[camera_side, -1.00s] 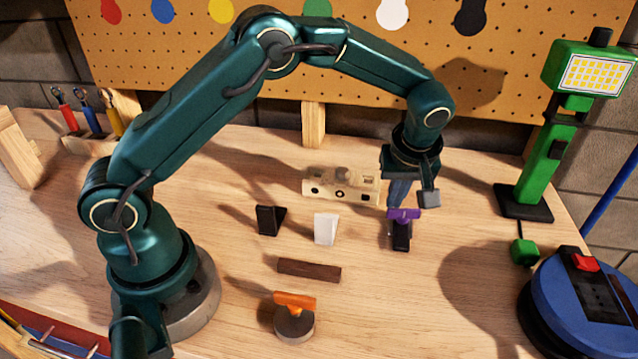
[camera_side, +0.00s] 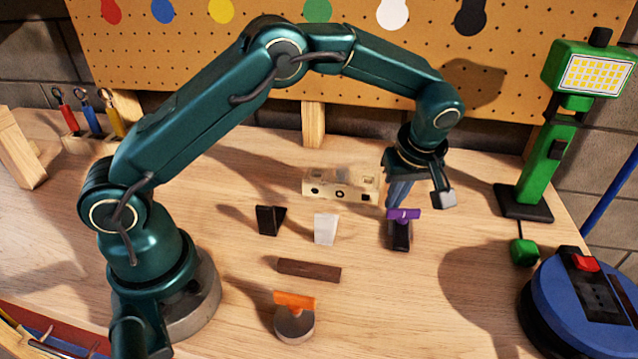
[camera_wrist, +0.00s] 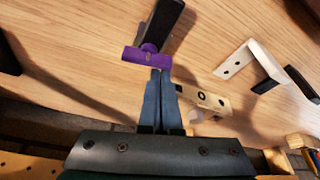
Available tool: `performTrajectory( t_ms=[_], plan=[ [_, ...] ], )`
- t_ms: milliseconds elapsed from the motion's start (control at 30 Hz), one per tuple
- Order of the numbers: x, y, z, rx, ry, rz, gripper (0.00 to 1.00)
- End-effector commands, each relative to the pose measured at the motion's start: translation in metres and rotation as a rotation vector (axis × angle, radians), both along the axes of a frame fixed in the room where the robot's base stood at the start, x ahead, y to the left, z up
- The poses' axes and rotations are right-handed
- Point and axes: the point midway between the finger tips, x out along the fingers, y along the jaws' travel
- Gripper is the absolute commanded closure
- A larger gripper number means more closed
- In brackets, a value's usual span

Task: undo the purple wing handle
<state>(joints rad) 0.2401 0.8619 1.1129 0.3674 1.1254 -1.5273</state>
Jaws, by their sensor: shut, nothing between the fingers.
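The purple wing handle (camera_side: 404,214) sits on top of a black mount (camera_side: 401,236) on the bench. In the wrist view the purple handle (camera_wrist: 147,57) lies crosswise at the fingertips, with the black mount (camera_wrist: 165,22) beyond it. My gripper (camera_side: 393,204) points down just behind the handle in the side view, its fingers together and empty. In the wrist view the gripper fingertips (camera_wrist: 160,75) end right at the handle. I cannot tell whether they touch it.
A beige block with holes (camera_side: 340,186), a white wedge (camera_side: 325,229) and a black wedge (camera_side: 270,220) stand left of the handle. A brown bar (camera_side: 309,270) and an orange handle on a round base (camera_side: 295,302) are nearer the front. A green lamp (camera_side: 548,150) stands right.

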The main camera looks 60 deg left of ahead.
Motion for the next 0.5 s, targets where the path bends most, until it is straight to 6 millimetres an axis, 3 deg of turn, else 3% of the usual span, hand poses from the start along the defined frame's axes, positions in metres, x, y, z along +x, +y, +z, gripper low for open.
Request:
performTrajectory(
  t_ms=[500],
  plan=[
    [-0.0026,-0.0025,-0.0006,-0.001,0.001,0.159,1.00]
  ],
)
